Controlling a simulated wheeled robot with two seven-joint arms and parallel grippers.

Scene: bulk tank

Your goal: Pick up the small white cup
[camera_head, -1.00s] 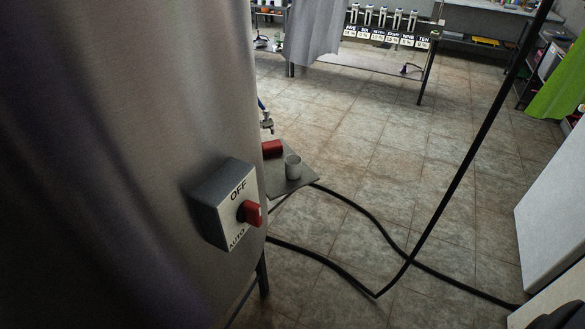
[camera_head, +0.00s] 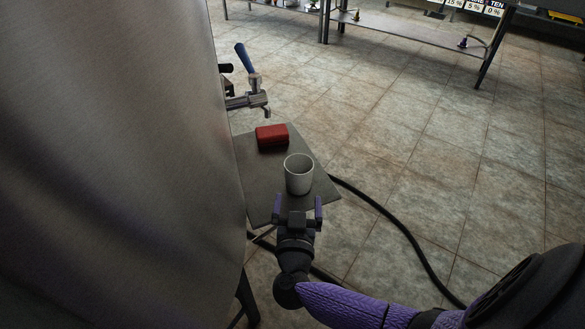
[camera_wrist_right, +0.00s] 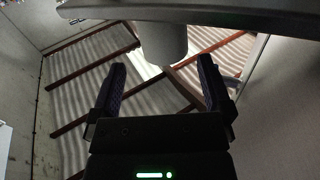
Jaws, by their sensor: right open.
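The small white cup (camera_head: 299,174) stands upright on a small grey shelf (camera_head: 255,192) beside the large steel tank. My right gripper (camera_head: 297,206) is just on the near side of the cup, with its two purple fingers apart and nothing between them. In the right wrist view, the cup (camera_wrist_right: 163,44) shows beyond the open fingertips (camera_wrist_right: 162,68), roughly centred between them, against the shelf edge (camera_wrist_right: 190,10). The cup appears apart from the fingers. My left gripper is not in view.
A red block (camera_head: 272,136) lies on the shelf behind the cup. A metal tap with a blue handle (camera_head: 246,90) sticks out from the tank (camera_head: 120,160) on the left. A black hose (camera_head: 395,225) runs over the tiled floor. Open floor lies to the right.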

